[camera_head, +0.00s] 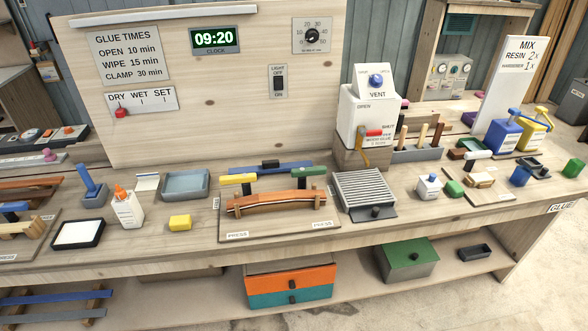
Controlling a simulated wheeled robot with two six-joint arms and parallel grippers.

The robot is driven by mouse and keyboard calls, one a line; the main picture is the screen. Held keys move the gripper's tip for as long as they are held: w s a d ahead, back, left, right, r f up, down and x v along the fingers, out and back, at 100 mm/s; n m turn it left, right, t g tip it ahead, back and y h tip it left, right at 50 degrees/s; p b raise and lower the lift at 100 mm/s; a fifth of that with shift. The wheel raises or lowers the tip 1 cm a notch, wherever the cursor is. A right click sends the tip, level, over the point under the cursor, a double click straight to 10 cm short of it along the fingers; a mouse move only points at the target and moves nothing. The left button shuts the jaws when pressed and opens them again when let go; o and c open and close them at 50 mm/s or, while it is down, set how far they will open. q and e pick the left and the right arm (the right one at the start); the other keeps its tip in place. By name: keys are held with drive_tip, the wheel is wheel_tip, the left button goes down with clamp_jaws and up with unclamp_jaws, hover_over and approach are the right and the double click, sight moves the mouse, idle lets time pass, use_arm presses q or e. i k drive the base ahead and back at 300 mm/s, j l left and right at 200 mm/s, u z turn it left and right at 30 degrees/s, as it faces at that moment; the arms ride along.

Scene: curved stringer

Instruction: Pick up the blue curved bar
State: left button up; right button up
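A blue bar (285,167) with a black knob on top lies behind the orange-brown curved wooden bar (276,203) on the press board (270,231). Its middle is partly behind the knob and its ends are near a yellow block (238,178) and a green block (309,171). I cannot tell clearly how curved it is. Two more long blue bars, an upper one (50,296) and a greyer lower one (50,315), lie on a rack at the lower left; both look nearly straight. Neither of my grippers is in view.
A ribbed grey-white box (363,190) stands right of the press. A glue bottle (128,208), a blue-grey tray (185,185) and a yellow block (180,222) stand left of it. The bench front edge is mostly clear.

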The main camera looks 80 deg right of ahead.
sight(268, 167)
drive_tip(key=z, duration=2.75)
